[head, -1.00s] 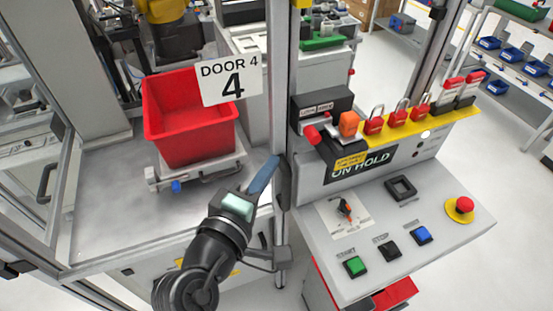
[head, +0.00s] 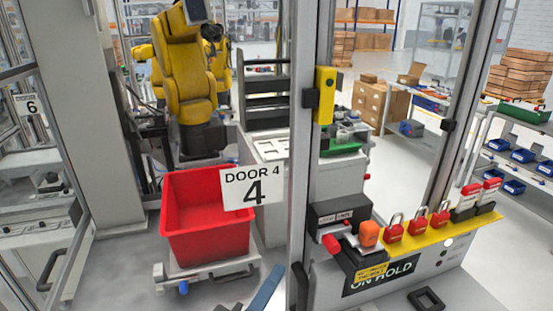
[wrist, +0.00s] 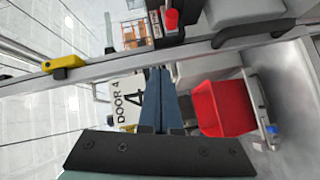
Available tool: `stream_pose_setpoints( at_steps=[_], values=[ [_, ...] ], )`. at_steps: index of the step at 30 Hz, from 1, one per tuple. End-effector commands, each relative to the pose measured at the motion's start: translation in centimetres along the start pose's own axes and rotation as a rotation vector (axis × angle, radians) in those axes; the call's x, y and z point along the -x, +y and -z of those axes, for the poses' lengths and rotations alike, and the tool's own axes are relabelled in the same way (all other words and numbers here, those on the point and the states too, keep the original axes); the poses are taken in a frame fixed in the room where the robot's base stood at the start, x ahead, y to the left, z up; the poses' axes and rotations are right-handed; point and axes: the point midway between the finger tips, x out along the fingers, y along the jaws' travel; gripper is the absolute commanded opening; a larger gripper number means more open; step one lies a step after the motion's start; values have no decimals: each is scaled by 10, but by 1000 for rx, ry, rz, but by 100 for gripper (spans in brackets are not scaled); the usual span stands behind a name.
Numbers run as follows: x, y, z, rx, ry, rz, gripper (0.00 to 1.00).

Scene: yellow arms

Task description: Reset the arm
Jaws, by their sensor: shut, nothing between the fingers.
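My gripper (wrist: 158,92) shows in the wrist view as two blue-grey fingers pressed together, shut with nothing between them. In the head view only a blue finger (head: 263,292) shows at the bottom edge, left of the door post; the rest of my arm is out of that view. The gripper points toward the doorway, with the white DOOR 4 sign (head: 252,187) beyond it. In the wrist view the sign (wrist: 127,100) is partly covered by the fingers.
A red bin (head: 206,228) sits on a carriage inside the cell. A metal post (head: 301,130) stands right of it. The control panel (head: 465,290) carries an ON HOLD label (head: 378,277) and red padlocks (head: 418,222). A yellow robot arm (head: 186,70) stands behind the bin.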

Motion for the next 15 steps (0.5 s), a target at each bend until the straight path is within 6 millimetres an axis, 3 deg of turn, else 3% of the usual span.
stream_pose_setpoints(
  at_steps=[4, 7, 9, 12, 15],
  values=[
    [-12, 79, 30, -405, 187, -92, 0],
    [-1, 154, 47, -717, 387, -163, 0],
    [16, 202, 53, -899, 535, -204, 0],
    [46, 259, 54, -1098, 735, -241, 0],
    [76, 298, 52, -1228, 896, -257, 0]
  ],
)
